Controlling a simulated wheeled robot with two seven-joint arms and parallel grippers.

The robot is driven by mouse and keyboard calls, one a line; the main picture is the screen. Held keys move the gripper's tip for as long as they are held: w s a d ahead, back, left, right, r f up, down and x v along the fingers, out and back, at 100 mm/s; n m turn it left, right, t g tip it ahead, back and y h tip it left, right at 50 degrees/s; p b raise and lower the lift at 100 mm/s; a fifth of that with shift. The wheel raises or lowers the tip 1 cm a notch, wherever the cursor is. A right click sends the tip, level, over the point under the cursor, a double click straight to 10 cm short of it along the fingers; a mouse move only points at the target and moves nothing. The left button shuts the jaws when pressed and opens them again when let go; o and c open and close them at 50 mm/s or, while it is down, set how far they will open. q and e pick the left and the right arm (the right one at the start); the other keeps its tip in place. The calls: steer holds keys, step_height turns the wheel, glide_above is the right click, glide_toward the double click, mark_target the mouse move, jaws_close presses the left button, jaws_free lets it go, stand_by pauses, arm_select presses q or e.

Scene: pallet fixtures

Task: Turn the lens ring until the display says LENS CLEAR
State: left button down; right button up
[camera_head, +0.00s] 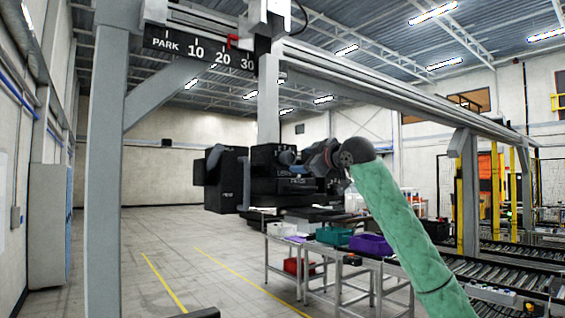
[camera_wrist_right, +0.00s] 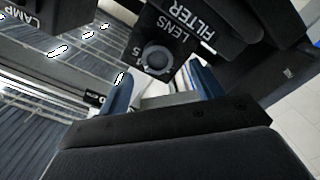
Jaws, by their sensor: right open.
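A black camera-like unit (camera_head: 270,172) hangs from the overhead rail in the head view. In the right wrist view, a round grey knob, the lens ring (camera_wrist_right: 155,60), sits on its black face beside the printed word LENS. My right gripper (camera_wrist_right: 161,74) is open. Its two blue fingers stand on either side of the ring from below, and I cannot tell whether they touch it. In the head view, my right gripper (camera_head: 318,160) is at the right side of the unit, partly hidden by my wrist. No readable display text shows. My left gripper is not in view.
Overhead is a rail with a PARK scale plate (camera_head: 200,47). Below stands a table with a teal bin (camera_head: 333,236) and a purple bin (camera_head: 371,245). Roller conveyors (camera_head: 490,272) run at right.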

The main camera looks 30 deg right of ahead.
mark_target(291, 159)
steer(key=w+p, duration=0.1)
steer(key=w, duration=0.1)
steer(key=w+p, duration=0.1)
steer(key=w, duration=0.1)
steer(key=w+p, duration=0.2)
steer(key=shift+w+a+r, duration=0.1)
steer(key=shift+a+r, duration=0.1)
steer(key=shift+r, duration=0.05)
steer(key=shift+w, duration=0.1)
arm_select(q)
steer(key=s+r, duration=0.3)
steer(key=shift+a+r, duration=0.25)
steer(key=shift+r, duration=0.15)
arm_select(e)
steer(key=shift+r, duration=0.1)
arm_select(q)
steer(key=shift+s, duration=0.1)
arm_select(e)
steer(key=shift+s, duration=0.2)
steer(key=shift+w, duration=0.3)
steer(key=shift+c, duration=0.9)
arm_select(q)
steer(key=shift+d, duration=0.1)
arm_select(e)
steer(key=c, duration=0.8)
